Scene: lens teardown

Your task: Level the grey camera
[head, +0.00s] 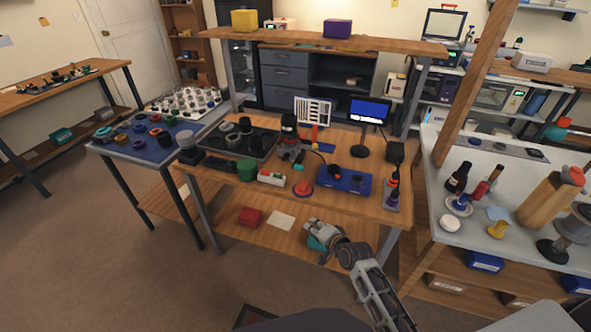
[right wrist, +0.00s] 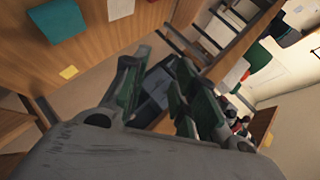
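On the middle wooden bench (head: 240,182), a small grey and dark device (head: 290,150) with a black top stands near the back; I cannot tell for sure whether it is the grey camera or how it is tilted. My right gripper (head: 318,234) is low in front of the bench, below its top and apart from that device. In the right wrist view its dark green fingers (right wrist: 158,88) are spread, with nothing clearly held between them. My left gripper is not in view.
A red box (head: 250,216) lies on the lower shelf. A cluttered light table (head: 436,205) stands at right.

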